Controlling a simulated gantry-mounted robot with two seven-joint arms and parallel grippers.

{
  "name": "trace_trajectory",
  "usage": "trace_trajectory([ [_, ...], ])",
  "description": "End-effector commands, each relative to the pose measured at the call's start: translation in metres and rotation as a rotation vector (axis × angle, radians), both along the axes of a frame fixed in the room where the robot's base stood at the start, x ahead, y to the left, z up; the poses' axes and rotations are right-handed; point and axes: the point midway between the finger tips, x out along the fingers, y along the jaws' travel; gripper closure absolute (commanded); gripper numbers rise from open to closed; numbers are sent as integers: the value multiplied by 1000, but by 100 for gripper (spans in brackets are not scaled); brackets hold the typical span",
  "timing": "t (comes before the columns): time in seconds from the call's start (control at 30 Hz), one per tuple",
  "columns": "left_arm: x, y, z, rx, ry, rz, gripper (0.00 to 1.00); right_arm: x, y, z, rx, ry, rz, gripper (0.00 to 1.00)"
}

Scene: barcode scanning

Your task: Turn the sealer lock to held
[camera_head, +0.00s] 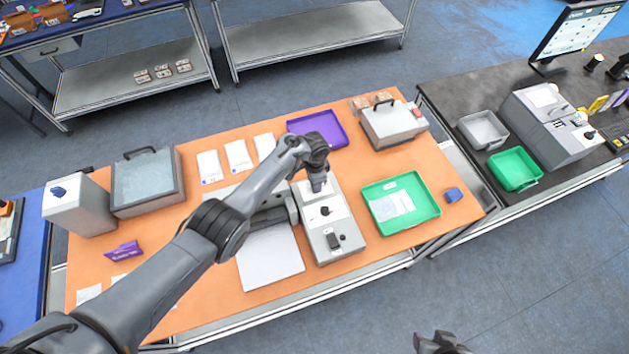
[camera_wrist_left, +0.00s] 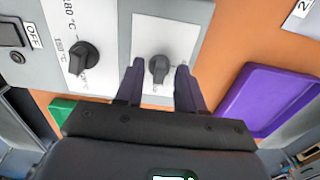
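The sealer (camera_head: 322,232) is a long grey control box with a flat grey plate beside it on the orange bench. In the left wrist view a dark grey knob (camera_wrist_left: 159,68) sits on a white panel (camera_wrist_left: 178,33) at the sealer's end; no lettering is readable there. My left gripper (camera_head: 318,187) is over that end and hides the knob in the head view. In the wrist view its fingers (camera_wrist_left: 160,75) are apart, one on each side of the knob; contact cannot be told. My right gripper (camera_head: 440,344) shows only partly at the bottom edge.
A black temperature knob (camera_wrist_left: 83,57) and a rocker switch (camera_head: 333,241) lie along the same box. A green tray (camera_head: 428,216) stands to its right, a purple tray (camera_head: 338,143) behind it. A grey lidded box (camera_head: 392,125) stands at the back right.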

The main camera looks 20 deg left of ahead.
Motion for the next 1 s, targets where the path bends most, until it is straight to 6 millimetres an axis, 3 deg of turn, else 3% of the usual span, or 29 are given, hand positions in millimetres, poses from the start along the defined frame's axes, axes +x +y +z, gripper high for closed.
trace_trajectory([
  [0.27, 1, 0, 14, -2, -2, 1, 62, 0, 1, 7, 7, 0, -4, 57],
  [0.7, 0, -1, 85, -2, -3, 0, 62, 0, 2, 29, 8, 0, -5, 57],
  [1.0, 0, 0, 107, 0, 0, 0, 62, 0, 0, 33, 0, 0, 0, 57],
])
